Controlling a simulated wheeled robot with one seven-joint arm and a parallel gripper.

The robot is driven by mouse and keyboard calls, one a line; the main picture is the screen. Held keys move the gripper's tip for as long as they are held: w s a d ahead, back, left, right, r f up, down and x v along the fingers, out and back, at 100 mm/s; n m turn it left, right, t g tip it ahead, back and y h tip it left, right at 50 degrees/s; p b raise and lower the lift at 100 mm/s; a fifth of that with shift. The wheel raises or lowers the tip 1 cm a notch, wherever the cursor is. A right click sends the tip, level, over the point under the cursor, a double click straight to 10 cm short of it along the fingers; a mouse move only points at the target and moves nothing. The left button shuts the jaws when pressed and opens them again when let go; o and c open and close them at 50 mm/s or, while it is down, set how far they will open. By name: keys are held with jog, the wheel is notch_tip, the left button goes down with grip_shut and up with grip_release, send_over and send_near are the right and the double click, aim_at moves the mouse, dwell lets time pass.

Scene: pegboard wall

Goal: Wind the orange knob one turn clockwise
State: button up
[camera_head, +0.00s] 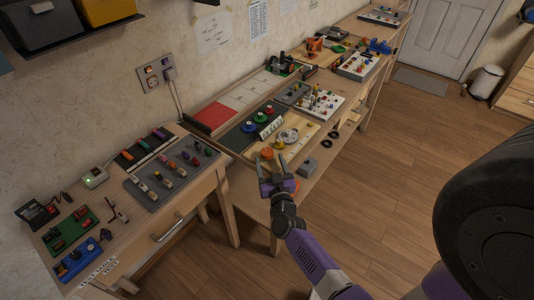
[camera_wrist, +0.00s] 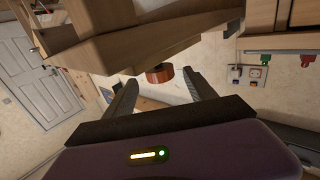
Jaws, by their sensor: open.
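The orange knob (camera_head: 267,153) stands near the front left edge of a light wooden board (camera_head: 290,152) on the bench. In the wrist view the orange knob (camera_wrist: 158,74) shows as a short round cylinder beside a wooden edge. My gripper (camera_head: 272,166) is at the bench front, close to the knob, with its fingers apart. In the wrist view the gripper's fingers (camera_wrist: 158,88) spread to either side of the knob, which appears between and slightly beyond them. I see no contact. The knob's turn mark cannot be made out.
Other knobs and a pale dial (camera_head: 289,135) stand close by on the board. A grey block (camera_head: 309,167) and black rings lie to the right. A nearer table (camera_head: 160,215) with electrical parts is at left. Open floor lies right of the bench.

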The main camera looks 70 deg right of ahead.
aim_at(268, 158)
jog(key=x, duration=0.5)
jog(key=c, duration=1.4)
